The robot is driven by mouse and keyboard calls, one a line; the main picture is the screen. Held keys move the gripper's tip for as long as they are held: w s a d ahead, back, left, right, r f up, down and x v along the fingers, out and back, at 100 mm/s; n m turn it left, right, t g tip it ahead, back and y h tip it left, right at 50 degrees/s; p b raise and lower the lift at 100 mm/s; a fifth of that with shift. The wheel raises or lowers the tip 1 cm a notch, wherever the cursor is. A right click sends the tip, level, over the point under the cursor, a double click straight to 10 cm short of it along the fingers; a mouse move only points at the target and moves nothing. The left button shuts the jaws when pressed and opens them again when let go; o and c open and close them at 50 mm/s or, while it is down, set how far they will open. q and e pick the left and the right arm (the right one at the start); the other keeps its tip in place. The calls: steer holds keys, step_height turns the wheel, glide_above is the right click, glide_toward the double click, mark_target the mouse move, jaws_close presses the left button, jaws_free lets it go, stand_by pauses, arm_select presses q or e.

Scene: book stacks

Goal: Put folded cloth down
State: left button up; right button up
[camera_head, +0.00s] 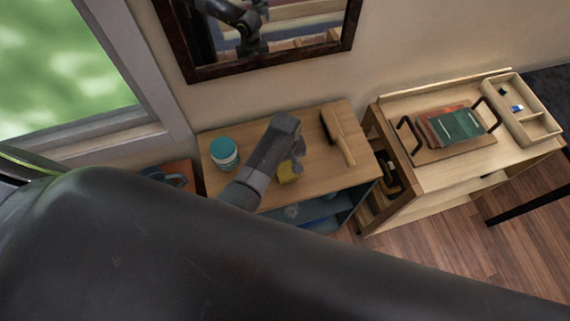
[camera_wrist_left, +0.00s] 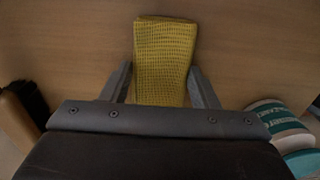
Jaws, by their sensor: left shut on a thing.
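The folded cloth is yellow with a woven texture. In the left wrist view the cloth (camera_wrist_left: 165,50) lies between the two fingers of my left gripper (camera_wrist_left: 161,82), which is shut on it. In the head view the cloth (camera_head: 287,173) shows as a small yellow patch beside my left gripper (camera_head: 294,160), over the wooden top of a low cabinet (camera_head: 240,131). The wrist view shows wood close behind the cloth. I cannot tell whether the cloth touches it. My arm hides part of the cabinet top. My right gripper is not in view.
A teal-lidded jar (camera_head: 224,153) stands left on the cabinet top, and a wooden-handled brush (camera_head: 338,136) lies right. A desk (camera_head: 444,183) at right holds a tray with books (camera_head: 455,126) and a divided box (camera_head: 532,122). A mirror (camera_head: 345,45) hangs above the cabinet.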

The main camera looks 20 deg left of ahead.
mark_target(285, 163)
arm_select(q)
steer(key=shift+f, duration=0.15)
steer(key=shift+f, duration=0.15)
steer(key=o, duration=1)
step_height(285, 163, up, 4)
steer(key=p, duration=0.4)
step_height(285, 163, up, 8)
steer(key=shift+r, duration=0.2)
steer(key=shift+f, duration=0.1)
